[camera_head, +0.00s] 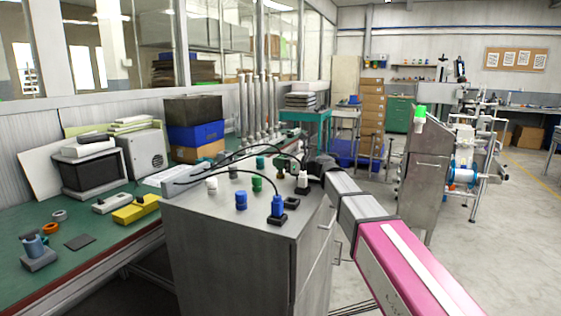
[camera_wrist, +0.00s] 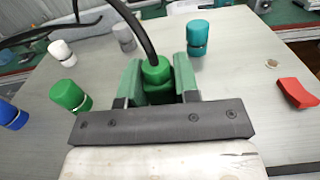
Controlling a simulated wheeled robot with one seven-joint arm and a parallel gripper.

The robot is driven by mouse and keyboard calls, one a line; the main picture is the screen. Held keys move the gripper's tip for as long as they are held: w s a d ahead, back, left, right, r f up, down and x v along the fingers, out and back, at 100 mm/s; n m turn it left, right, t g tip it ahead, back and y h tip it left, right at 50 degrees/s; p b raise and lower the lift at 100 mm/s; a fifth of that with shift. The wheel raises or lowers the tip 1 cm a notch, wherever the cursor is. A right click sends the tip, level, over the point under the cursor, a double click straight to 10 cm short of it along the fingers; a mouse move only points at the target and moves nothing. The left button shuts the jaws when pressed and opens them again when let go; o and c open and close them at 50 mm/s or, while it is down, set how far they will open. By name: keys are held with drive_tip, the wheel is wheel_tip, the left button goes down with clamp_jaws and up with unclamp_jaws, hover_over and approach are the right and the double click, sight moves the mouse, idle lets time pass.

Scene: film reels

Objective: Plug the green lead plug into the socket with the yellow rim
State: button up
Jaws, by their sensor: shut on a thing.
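My gripper (camera_wrist: 158,84) has green fingers, shut on the green lead plug (camera_wrist: 156,70) in the wrist view. A black lead rises from the plug's top toward the upper left. The plug appears upright over the grey cabinet top; the fingers hide its lower end, so I cannot tell its height. I cannot make out a socket with a yellow rim. A small tan-rimmed round spot (camera_wrist: 272,64) lies right of the plug in the wrist view.
The cabinet top (camera_head: 215,221) carries a blue plug (camera_head: 277,206) with a lead in a black block, a blue cylinder (camera_head: 241,200), a green cylinder (camera_head: 257,184) and a white one (camera_head: 211,185). A teal cylinder (camera_wrist: 197,38) and a red piece (camera_wrist: 297,92) are right of my gripper.

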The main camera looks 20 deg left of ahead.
drive_tip(key=shift+f, duration=0.25)
drive_tip(key=o, duration=0.6)
drive_tip(key=shift+o, duration=0.2)
drive_tip(key=shift+d, duration=0.1)
drive_tip(key=shift+s+d, duration=0.15)
drive_tip(key=shift+d, duration=1.65)
drive_tip(key=shift+s+d, duration=0.2)
drive_tip(key=shift+d, duration=1.6)
drive_tip(key=shift+s+d, duration=0.15)
drive_tip(key=shift+d, duration=1.65)
drive_tip(key=shift+d, duration=0.1)
